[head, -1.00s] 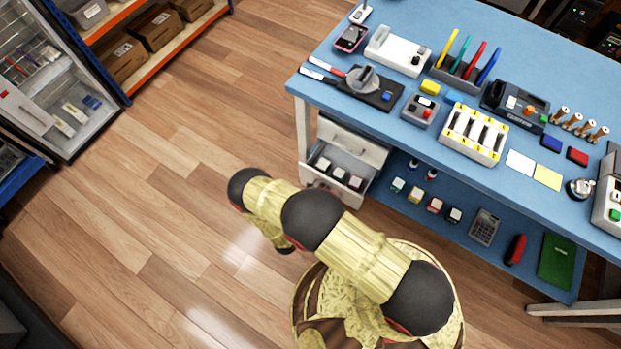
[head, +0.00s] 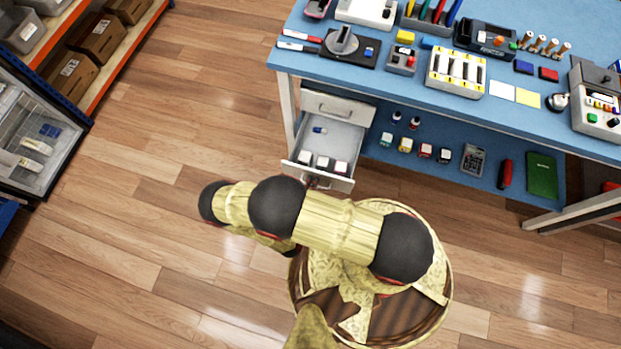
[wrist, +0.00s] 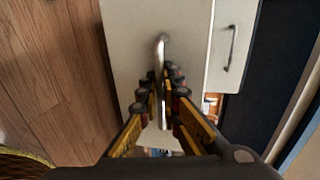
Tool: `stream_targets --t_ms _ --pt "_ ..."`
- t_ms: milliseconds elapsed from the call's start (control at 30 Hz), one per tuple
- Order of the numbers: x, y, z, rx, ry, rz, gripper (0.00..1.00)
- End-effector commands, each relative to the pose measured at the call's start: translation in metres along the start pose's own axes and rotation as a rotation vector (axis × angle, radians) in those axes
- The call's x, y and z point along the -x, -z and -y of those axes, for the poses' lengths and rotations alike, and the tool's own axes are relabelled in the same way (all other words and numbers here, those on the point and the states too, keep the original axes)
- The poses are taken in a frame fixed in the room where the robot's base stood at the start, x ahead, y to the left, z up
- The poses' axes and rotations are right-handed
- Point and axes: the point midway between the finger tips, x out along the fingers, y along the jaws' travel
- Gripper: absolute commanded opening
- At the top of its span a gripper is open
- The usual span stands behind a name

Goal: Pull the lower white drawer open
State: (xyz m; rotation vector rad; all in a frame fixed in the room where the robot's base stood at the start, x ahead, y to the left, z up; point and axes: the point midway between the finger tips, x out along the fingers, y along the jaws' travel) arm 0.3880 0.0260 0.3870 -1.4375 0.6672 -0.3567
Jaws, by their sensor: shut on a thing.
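The lower white drawer (head: 340,143) is pulled well out from under the left end of the blue bench in the head view. Several small white-topped items sit near its front, and a blue-and-white item lies farther back. In the wrist view its pale front (wrist: 128,40) fills the upper middle, and its metal bar handle (wrist: 161,45) stands between my fingers. My gripper (wrist: 160,78) is shut on that handle.
The upper white drawer (head: 335,106) is shut above; its handle (wrist: 230,48) shows in the wrist view. The blue bench (head: 400,85) carries several tools and trays. Its lower shelf (head: 458,183) holds small bottles, a calculator and a green book. Wood floor (head: 170,150) is clear to the left.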

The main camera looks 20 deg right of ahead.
Motion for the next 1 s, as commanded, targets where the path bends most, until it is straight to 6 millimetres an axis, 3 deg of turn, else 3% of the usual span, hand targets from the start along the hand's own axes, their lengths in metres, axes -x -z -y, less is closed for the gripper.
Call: stream_targets --t_ms 67,100,167,567,1000 --pt "0.0 0.001 -0.001 0.002 -0.002 -0.002 0.0" --pt "0.0 0.001 -0.001 0.002 -0.002 -0.002 0.07" --pt "0.0 0.001 -0.001 0.001 -0.002 -0.001 0.11" --pt "0.003 -0.001 0.0 0.001 -0.001 0.001 0.11" --pt "0.052 -0.002 -0.001 0.001 -0.001 0.006 0.11"
